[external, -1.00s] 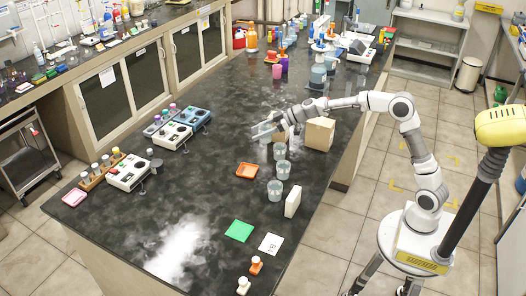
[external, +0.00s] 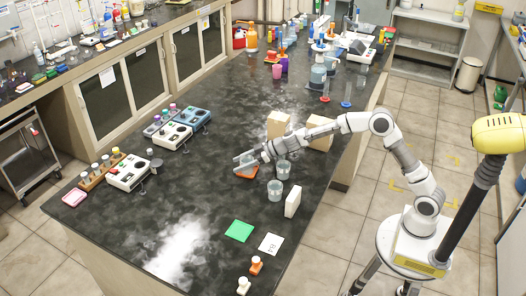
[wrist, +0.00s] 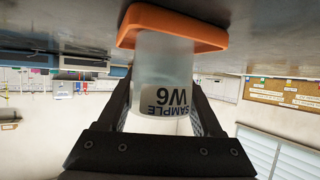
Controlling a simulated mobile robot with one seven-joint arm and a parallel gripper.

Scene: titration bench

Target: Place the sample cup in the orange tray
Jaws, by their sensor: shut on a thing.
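The sample cup (wrist: 163,70) is a pale translucent cup with a white label reading "SAMPLE W6", upside down in the wrist view. My gripper (wrist: 163,100) is shut on it, one finger on each side. The orange tray (wrist: 180,22) is at the cup's base end in that view, and its rim hides the very bottom of the cup. In the external view the orange tray (external: 245,174) lies on the dark bench, with my gripper (external: 241,162) directly over it. I cannot tell whether the cup touches the tray floor.
Two similar clear cups, one (external: 284,169) just right of the tray and one (external: 275,190) below it, stand close by. A white block (external: 293,202) and tan boxes (external: 278,124) are also near. The bench left of the tray is clear.

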